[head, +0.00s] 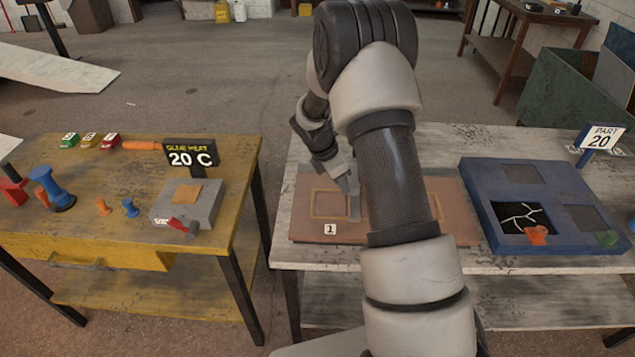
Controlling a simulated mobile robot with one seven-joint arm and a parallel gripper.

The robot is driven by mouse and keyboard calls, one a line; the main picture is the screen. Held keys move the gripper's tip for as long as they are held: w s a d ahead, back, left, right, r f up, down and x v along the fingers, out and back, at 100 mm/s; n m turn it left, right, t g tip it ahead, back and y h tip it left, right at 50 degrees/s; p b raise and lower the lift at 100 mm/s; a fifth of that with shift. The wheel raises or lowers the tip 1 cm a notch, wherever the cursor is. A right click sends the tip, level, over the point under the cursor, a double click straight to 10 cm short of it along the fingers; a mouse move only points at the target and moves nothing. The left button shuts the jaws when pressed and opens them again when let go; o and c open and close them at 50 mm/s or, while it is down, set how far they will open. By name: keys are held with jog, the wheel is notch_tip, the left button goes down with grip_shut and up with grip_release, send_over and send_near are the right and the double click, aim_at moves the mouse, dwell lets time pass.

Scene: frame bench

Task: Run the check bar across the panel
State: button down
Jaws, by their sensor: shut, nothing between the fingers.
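A brown panel (453,205) lies flat on the pale bench in the middle, with a yellow rectangle outline and a white tag marked 1 (330,229) on its left part. My gripper (352,205) is over the left part of the panel, fingers pointing down and shut on nothing. I cannot tell if the fingertips touch the panel. My arm hides the middle of the panel. I cannot make out a check bar; it may be behind my arm.
A blue frame tray (479,196) with recesses stands right of the panel, near a PART 20 sign (602,137). The yellow bench (235,150) at left holds a 20 C sign (190,156), a grey block (204,205), blue and orange tools. A gap separates the benches.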

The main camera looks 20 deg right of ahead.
jog(key=s+d+p, duration=0.1)
jog(key=s+d, duration=0.2)
jog(key=d, duration=0.6)
jog(key=s+d+p, duration=0.2)
jog(key=s+d, duration=0.1)
jog(key=d, duration=0.6)
jog(key=s+d+p, duration=0.2)
jog(key=s+d, duration=0.1)
jog(key=d, duration=0.6)
jog(key=shift+d, duration=0.15)
jog(key=shift+d+r, duration=0.1)
jog(key=shift+d, duration=0.05)
